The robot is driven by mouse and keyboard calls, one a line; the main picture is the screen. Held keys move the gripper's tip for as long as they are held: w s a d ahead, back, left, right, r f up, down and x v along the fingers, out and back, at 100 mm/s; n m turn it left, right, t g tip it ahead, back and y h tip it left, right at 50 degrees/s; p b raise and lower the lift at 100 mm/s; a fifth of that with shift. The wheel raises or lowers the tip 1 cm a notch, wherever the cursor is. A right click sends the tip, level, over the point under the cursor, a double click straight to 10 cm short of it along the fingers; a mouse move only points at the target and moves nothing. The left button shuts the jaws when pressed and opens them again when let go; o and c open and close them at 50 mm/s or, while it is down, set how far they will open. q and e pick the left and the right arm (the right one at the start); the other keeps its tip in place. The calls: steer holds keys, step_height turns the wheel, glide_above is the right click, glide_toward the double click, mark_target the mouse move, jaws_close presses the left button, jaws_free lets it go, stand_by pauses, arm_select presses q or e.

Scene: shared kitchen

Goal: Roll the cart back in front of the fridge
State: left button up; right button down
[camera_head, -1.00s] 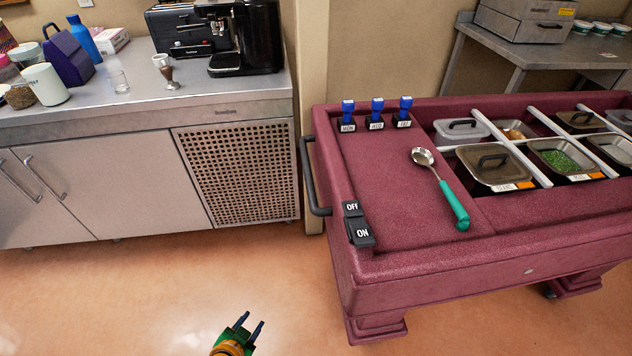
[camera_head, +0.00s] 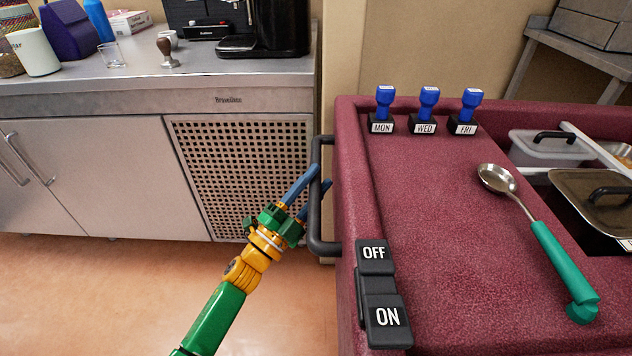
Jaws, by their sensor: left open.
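The maroon cart (camera_head: 430,190) fills the right side of the head view. Its dark side handle (camera_head: 315,225) sticks out from the left end. My left gripper (camera_head: 318,182) is open at the handle, its blue fingers reaching up and right. One finger overlaps the handle's bar and the other shows just behind or beside it; I cannot tell whether they touch it. My right gripper is not in view. The fridge is not clearly seen here.
A counter with cabinets (camera_head: 90,180) and a perforated panel (camera_head: 240,170) stands at the left. On the cart are an OFF/ON switch (camera_head: 380,290), three blue stamps (camera_head: 428,105), a green-handled ladle (camera_head: 560,265) and lidded pans (camera_head: 590,195). Orange floor (camera_head: 100,290) is open at lower left.

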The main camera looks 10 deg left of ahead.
arm_select(q)
jaws_close()
stand_by(1.4)
